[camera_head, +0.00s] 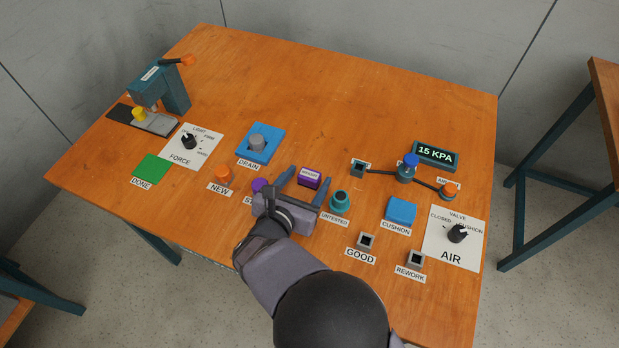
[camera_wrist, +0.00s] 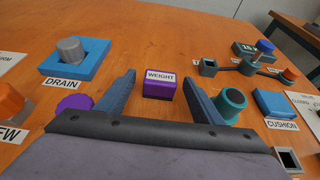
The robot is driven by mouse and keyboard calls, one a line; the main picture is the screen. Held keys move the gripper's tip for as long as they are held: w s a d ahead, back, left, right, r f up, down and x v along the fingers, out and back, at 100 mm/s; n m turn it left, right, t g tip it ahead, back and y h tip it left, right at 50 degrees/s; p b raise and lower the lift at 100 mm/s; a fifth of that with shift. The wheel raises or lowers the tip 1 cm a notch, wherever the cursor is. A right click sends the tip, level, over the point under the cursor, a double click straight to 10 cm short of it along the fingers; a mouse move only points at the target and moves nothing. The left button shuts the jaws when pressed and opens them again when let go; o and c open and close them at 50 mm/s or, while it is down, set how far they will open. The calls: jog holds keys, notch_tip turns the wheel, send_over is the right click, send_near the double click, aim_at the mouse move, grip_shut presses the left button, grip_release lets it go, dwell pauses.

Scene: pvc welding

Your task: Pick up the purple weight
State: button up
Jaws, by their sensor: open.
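The purple weight (camera_head: 309,178) is a small block with a white "WEIGHT" label, standing on the orange-brown table. In the wrist view the purple weight (camera_wrist: 159,85) sits between and just beyond the two blue fingers. My gripper (camera_head: 306,181) is open and empty, low over the table in front of the weight. In the wrist view my gripper (camera_wrist: 163,92) has one finger on each side of the weight, with gaps on both sides. I cannot tell how high the fingertips are above the table.
A purple knob-like piece (camera_wrist: 75,104) lies left of the left finger. A teal cup-like piece (camera_wrist: 231,104) stands close by the right finger. The blue drain block (camera_head: 260,143) is at the left; a blue cushion (camera_head: 401,211) is at the right. The table behind the weight is clear.

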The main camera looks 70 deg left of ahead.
aim_at(309, 174)
jog(key=shift+x, duration=1.05)
jog(key=shift+r, duration=0.1)
jog(key=c, duration=1.5)
notch_tip(309, 174, up, 10)
jog(key=shift+r+b, duration=0.1)
jog(key=shift+b, duration=0.25)
